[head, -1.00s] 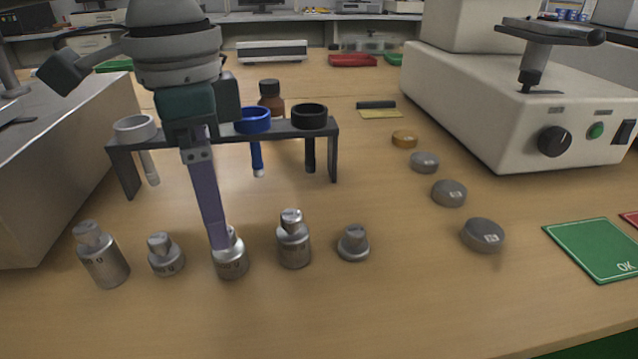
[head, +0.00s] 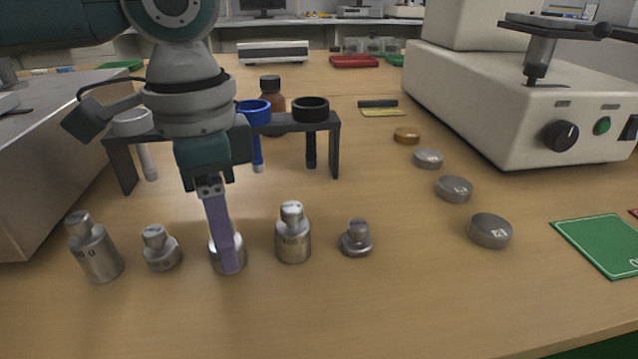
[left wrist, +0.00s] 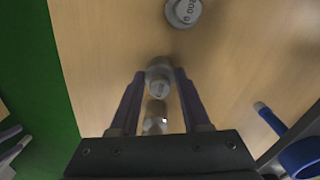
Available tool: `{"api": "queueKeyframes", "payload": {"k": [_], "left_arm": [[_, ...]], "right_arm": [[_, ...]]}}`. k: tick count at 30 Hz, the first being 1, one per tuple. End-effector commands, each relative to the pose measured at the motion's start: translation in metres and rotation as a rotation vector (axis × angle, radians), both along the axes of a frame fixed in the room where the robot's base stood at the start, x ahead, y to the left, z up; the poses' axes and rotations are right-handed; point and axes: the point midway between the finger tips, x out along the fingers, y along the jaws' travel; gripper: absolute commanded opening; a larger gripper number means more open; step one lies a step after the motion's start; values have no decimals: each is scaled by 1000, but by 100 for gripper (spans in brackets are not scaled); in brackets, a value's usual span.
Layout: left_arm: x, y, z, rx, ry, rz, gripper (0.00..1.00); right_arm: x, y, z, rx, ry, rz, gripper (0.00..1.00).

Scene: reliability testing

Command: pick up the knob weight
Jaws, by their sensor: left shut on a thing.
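Several silver knob weights stand in a row on the table. My left gripper (head: 226,262) reaches down over the middle one and is shut on this knob weight (head: 240,250), which a purple finger partly hides. In the left wrist view, the gripper (left wrist: 160,76) has a finger on each side of the weight (left wrist: 159,80). The held weight looks upright and at table height; I cannot tell whether it touches the table. Beside it stand a small weight (head: 161,250) on the left and a taller one (head: 293,240) on the right. My right gripper is not in view.
A dark rack (head: 285,128) with coloured ring holders stands close behind the weights. A tall weight (head: 95,252) and a small one (head: 357,240) end the row. Flat discs (head: 490,231), a green card (head: 603,245) and a white machine (head: 520,115) are at right. The front table strip is clear.

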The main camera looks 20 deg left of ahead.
Motion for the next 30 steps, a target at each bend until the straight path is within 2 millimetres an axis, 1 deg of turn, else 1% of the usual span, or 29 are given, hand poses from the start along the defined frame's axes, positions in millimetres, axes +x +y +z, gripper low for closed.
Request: {"api": "queueKeyframes", "payload": {"k": [1,9,10,25,28,30], "left_arm": [[0,0,0,0,0,0,32],[0,0,0,0,0,0,2],[0,0,0,0,0,0,0],[0,0,2,-1,-2,0,0],[1,0,11,-2,-4,0,0],[1,0,23,-3,-4,0,0]], "right_arm": [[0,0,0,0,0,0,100],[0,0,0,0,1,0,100],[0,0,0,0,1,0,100],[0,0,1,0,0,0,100],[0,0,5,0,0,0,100],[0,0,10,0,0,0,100]]}}
